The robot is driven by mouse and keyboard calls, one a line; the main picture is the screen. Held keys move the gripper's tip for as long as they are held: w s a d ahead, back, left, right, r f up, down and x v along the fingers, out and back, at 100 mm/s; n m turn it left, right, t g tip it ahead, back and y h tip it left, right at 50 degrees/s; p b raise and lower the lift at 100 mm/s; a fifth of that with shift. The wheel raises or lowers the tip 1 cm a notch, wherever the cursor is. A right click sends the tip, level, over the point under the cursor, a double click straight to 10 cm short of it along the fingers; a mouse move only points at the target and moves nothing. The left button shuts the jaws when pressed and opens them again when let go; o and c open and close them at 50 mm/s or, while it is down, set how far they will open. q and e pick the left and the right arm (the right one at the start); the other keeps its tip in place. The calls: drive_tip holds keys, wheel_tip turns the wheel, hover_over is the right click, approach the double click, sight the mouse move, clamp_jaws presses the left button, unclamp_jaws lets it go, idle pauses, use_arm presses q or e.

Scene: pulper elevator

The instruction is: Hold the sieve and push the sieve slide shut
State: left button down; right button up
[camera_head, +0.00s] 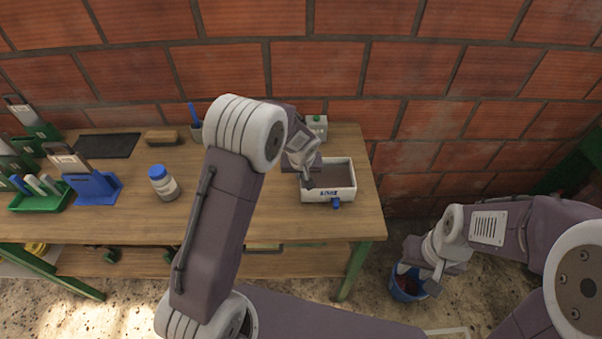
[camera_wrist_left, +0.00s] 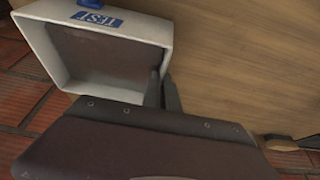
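The sieve looks to be the white rectangular box (camera_head: 345,194) with a dark inside, at the right end of the table. It has a blue label and a blue knob (camera_head: 336,203) at its front, which may belong to the slide. How far the slide is in cannot be made out. My left gripper (camera_head: 307,182) is at the box's left wall. In the left wrist view my left gripper (camera_wrist_left: 162,80) has its fingers close together astride the wall of the white box (camera_wrist_left: 108,93). My right gripper (camera_head: 424,268) is over the floor, right of the table; its finger gap is unclear.
A blue bucket (camera_head: 407,287) stands on the floor below my right gripper. A blue-capped jar (camera_head: 163,184), blue stand (camera_head: 96,187) and green tray (camera_head: 40,201) are on the left. A brick wall closes the back.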

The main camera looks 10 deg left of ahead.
drive_tip(key=shift+s+f+b, duration=0.1)
drive_tip(key=shift+f+b, duration=0.3)
drive_tip(key=shift+b, duration=0.05)
idle(1.5)
drive_tip(key=shift+c, duration=0.3)
